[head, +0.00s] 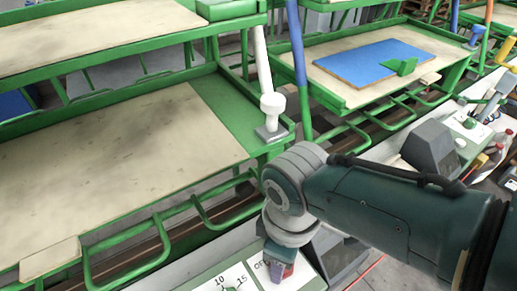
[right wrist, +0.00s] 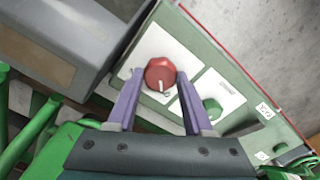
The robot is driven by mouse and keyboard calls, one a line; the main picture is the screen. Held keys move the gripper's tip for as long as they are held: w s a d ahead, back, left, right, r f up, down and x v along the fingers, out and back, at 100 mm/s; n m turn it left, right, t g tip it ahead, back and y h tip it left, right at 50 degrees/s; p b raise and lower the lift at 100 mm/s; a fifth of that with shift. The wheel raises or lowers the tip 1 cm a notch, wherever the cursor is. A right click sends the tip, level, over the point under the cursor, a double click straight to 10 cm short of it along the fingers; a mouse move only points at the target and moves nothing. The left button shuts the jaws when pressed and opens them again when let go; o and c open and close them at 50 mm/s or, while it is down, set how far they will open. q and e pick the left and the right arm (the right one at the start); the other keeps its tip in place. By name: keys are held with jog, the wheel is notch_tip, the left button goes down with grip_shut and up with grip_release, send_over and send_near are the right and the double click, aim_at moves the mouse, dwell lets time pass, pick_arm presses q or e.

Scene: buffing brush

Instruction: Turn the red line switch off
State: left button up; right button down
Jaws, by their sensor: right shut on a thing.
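The red line switch (right wrist: 160,75) is a round red knob with a white pointer mark, on a white plate (right wrist: 185,55) of a green-edged control panel. My right gripper (right wrist: 160,92) is at the knob, its two purple fingers shut on it from either side. In the head view my right gripper (head: 281,272) reaches down to the panel at the bottom. A label starting "OF" (head: 259,265) shows beside it, and the hand mostly hides the knob there. My left gripper is not in view.
A smaller green knob (right wrist: 212,107) sits on the neighbouring plate. A grey box (right wrist: 60,40) stands close beside the panel. Green-framed workbenches (head: 110,160) lie beyond, one with a blue board (head: 370,62). A dark grey device (head: 430,148) stands at the right.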

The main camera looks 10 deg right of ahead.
dwell(0.3)
jog(key=shift+c, duration=1.5)
grip_release()
notch_tip(320, 180, up, 10)
jog(key=p, duration=0.6)
